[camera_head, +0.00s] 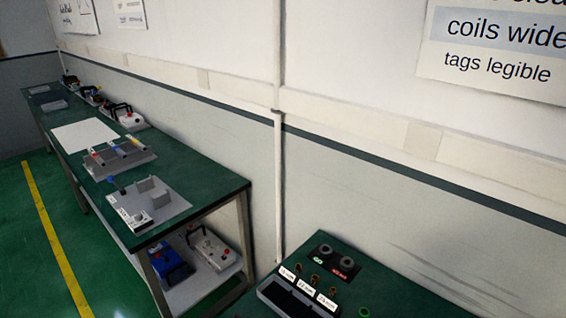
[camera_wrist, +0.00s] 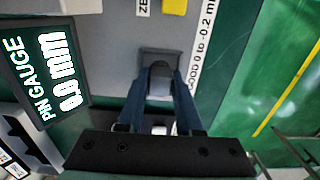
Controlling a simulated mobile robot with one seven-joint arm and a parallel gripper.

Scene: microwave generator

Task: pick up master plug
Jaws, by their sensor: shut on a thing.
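In the wrist view my gripper (camera_wrist: 161,88) has its two dark blue fingers closed in on a small dark grey plug (camera_wrist: 160,76), which I take to be the master plug. The fingers cover its sides. The plug is at a grey square block (camera_wrist: 144,60) on a grey panel; I cannot tell whether it is seated there or lifted. Beside it, a black display (camera_wrist: 46,68) reads "PIN GAUGE 0.0 mm". A white strip (camera_wrist: 202,70) reads "GOOD 0 to -0.2 mm". My gripper does not show in the head view.
A yellow button (camera_wrist: 174,6) is at the wrist view's top. Green floor with a yellow line (camera_wrist: 287,88) lies right. In the head view, a long green bench (camera_head: 190,180) holds several devices along the wall; another bench (camera_head: 400,301) is at lower right.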

